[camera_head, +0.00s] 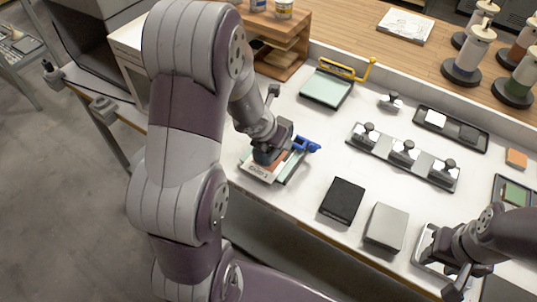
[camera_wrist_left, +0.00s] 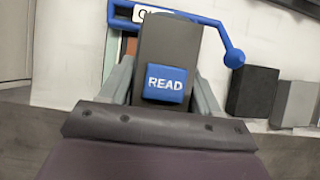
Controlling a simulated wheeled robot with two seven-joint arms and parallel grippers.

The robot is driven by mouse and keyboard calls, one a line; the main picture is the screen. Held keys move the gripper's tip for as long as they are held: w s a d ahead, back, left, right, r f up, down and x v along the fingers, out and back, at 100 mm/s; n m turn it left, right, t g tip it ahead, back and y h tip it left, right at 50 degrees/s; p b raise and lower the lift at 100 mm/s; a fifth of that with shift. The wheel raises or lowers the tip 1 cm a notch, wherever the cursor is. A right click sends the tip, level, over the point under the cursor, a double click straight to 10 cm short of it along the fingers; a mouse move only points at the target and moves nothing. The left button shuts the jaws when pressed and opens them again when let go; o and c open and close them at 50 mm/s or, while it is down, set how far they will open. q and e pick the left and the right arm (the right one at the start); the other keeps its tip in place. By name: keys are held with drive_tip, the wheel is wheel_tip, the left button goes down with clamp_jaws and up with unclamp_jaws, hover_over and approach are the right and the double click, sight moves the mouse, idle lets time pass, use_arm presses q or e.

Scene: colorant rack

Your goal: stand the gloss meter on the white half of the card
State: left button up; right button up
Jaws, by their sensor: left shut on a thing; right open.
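The gloss meter, a dark grey block with a blue READ button, shows in the left wrist view (camera_wrist_left: 168,40). My left gripper (camera_head: 271,148) is shut on it, a finger on each side. In the head view the dark meter (camera_head: 266,156) is mostly covered by the gripper. It is over the printed card (camera_head: 259,172), which has a pale front part with lettering and an orange part. I cannot tell whether the meter touches the card; its base and part of the card are hidden. My right gripper (camera_head: 455,281) is open at the lower right.
A blue clamp (camera_head: 307,145) sits at the card's right edge. A black block (camera_head: 342,200) and a grey block (camera_head: 386,228) stand to the right. Behind are a pale green plate (camera_head: 326,90) with a yellow clamp and a rack of knobbed pieces (camera_head: 403,153).

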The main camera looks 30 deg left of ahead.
use_arm(q)
drive_tip(key=shift+a+f, duration=0.85)
drive_tip(key=shift+f, duration=0.1)
drive_tip(key=f+b, duration=0.2)
drive_tip(key=f, duration=0.1)
drive_tip(key=shift+s+f+b, duration=0.1)
drive_tip(key=shift+s+b, duration=0.25)
drive_tip(key=shift+b, duration=0.05)
drive_tip(key=shift+w, duration=0.2)
drive_tip(key=shift+f, duration=0.2)
drive_tip(key=o, duration=1.4)
drive_tip(key=shift+s, duration=0.15)
use_arm(e)
wheel_tip(320, 180, down, 3)
drive_tip(key=shift+w+f, duration=0.1)
